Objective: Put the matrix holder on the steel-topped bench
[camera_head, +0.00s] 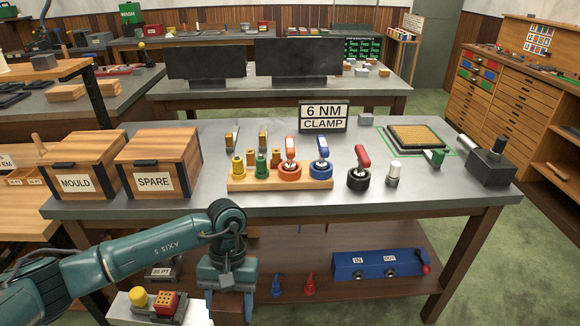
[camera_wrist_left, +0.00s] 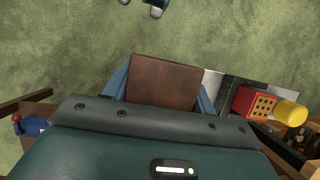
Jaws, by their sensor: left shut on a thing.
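My left gripper (camera_head: 226,300) hangs down in front of the bench, below the level of its top. In the left wrist view its two blue fingers (camera_wrist_left: 163,98) are shut on a flat-faced brown block (camera_wrist_left: 165,80), probably the matrix holder; the frames do not confirm its name. My right gripper is not in view.
Wooden MOULD (camera_head: 82,165) and SPARE (camera_head: 158,163) boxes stand at the bench's left. A tool rack (camera_head: 280,183), clamp sign (camera_head: 324,117) and framed mat (camera_head: 415,138) occupy the middle and right. The front strip is clear. A blue box (camera_head: 380,265) sits below.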

